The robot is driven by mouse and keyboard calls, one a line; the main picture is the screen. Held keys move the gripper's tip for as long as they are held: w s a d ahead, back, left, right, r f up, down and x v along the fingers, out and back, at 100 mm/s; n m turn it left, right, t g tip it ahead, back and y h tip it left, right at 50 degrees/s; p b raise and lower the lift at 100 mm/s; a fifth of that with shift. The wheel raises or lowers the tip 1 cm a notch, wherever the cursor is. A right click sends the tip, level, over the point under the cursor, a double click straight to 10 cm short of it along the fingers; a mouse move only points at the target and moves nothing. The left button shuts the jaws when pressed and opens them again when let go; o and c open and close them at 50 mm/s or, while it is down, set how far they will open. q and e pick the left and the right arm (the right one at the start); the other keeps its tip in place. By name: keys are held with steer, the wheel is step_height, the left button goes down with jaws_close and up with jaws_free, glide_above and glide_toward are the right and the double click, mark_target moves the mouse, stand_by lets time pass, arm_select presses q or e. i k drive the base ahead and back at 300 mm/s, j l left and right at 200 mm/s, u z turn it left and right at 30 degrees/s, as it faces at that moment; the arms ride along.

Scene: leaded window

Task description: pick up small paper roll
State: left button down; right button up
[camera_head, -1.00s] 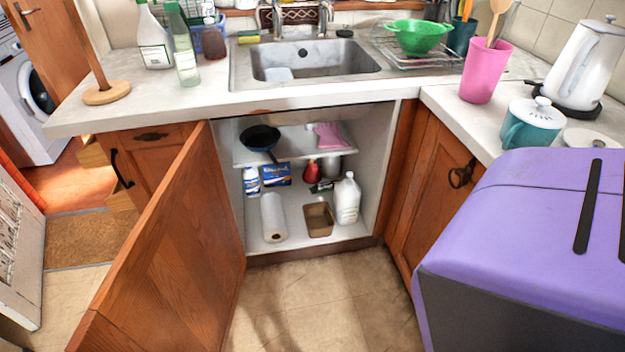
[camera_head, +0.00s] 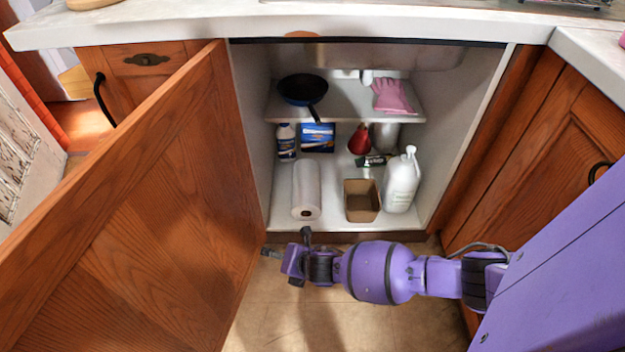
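The small white paper roll (camera_head: 306,192) lies on the floor of the open cabinet under the sink, with one end facing out. My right gripper (camera_head: 286,243) is on the arm that comes in from the right. It is in front of the cabinet, just below and left of the roll in the picture, apart from it. Its fingers look spread, with nothing between them. My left gripper is not in view.
The open wooden door (camera_head: 150,200) stands on the left. A brown box (camera_head: 362,212) and a white jug (camera_head: 401,182) stand right of the roll. A white bottle (camera_head: 286,142) and blue box (camera_head: 318,137) are behind. The shelf (camera_head: 350,110) above holds a black pan (camera_head: 302,88) and pink gloves (camera_head: 392,96).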

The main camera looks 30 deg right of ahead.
mark_target(306, 193)
steer(key=i+l, duration=0.15)
steer(key=l, duration=0.25)
steer(key=i+l, duration=0.2)
steer(key=l, duration=0.2)
steer(key=i+l, duration=0.15)
steer(key=l, duration=0.25)
